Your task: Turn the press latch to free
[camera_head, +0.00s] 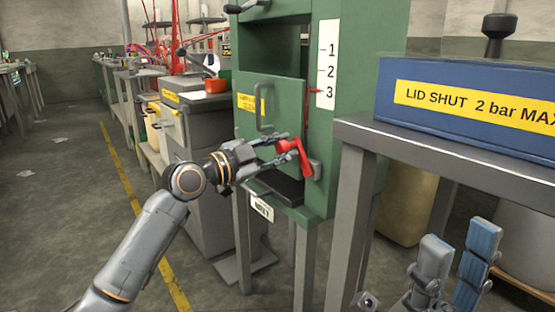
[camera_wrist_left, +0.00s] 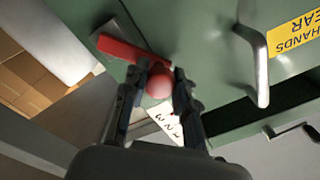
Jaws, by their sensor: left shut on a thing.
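The press is a green cabinet (camera_head: 355,60) with a green door (camera_head: 275,90) that has a grey bar handle. The latch (camera_head: 304,160) is a red lever at the door's lower right edge, on a grey plate on the frame. My left gripper (camera_head: 287,148) is shut on the latch's red knob. In the left wrist view the red knob (camera_wrist_left: 159,84) sits between the two fingers, with the red lever arm (camera_wrist_left: 128,50) running to the upper left. My right gripper (camera_head: 455,270) is at the lower right, its two fingers apart, with nothing seen between them.
A grey bench (camera_head: 450,160) with a blue box marked "LID SHUT 2 bar MAX" (camera_head: 470,95) stands close on the right. A white scale (camera_head: 326,65) with a red pointer near 3 is on the press. Cluttered benches line the left; the floor aisle (camera_head: 70,190) is open.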

